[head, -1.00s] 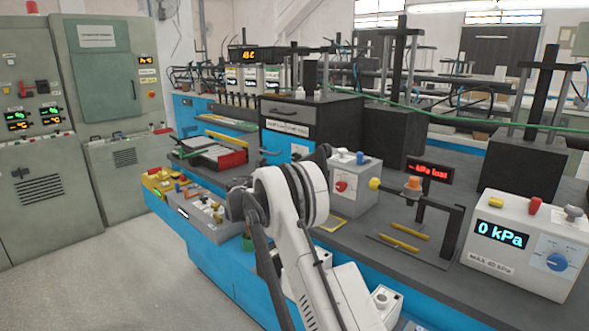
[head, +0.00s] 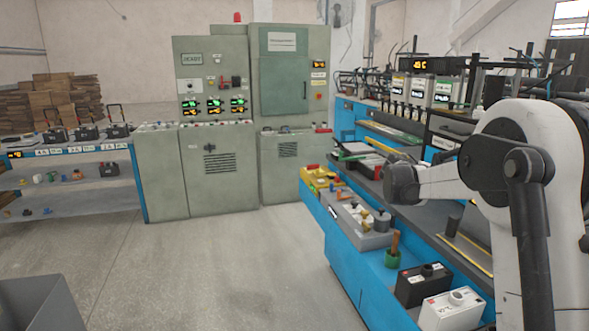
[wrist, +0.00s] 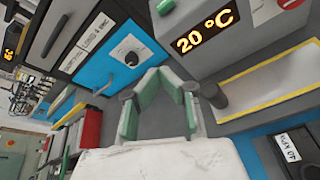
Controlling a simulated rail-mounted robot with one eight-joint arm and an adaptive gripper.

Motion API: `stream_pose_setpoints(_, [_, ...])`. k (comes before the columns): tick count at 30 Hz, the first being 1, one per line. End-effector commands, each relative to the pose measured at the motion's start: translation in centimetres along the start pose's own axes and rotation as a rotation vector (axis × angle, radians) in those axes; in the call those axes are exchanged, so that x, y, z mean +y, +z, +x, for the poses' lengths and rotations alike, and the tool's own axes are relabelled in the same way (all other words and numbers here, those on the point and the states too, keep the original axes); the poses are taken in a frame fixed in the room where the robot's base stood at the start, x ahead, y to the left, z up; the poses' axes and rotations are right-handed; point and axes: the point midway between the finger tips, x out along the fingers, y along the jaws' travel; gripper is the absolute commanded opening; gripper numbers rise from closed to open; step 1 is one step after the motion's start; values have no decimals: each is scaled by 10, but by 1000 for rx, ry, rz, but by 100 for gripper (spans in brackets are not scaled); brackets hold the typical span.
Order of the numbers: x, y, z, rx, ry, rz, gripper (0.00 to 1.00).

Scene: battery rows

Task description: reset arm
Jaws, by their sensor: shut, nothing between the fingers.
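My gripper (wrist: 160,78) shows in the wrist view, its two green-padded fingers bent in to meet at the tips with nothing between them. It hangs over the dark grey bench top, in front of a grey box with a "20 °C" display (wrist: 206,32) and a blue panel with a dial (wrist: 120,55). In the head view my white arm with black joints fills the right side, bent over the bench. I cannot make out the fingers there.
The blue workbench (head: 345,245) carries a grey device (head: 360,222), a dark battery (head: 423,285) and a white battery (head: 452,308). Grey-green control cabinets (head: 215,150) stand behind. A blue-edged shelf (head: 140,185) with batteries is at left. The floor (head: 230,265) between is clear.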

Motion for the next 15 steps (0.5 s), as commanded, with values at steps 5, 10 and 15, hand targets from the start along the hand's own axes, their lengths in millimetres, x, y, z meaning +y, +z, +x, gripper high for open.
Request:
stream_pose_setpoints(5, [-23,23,-47,116,-23,175,0])
stream_pose_setpoints(10, [-50,39,-89,221,-61,344,0])
stream_pose_setpoints(15, [-82,51,-132,323,-111,513,0])
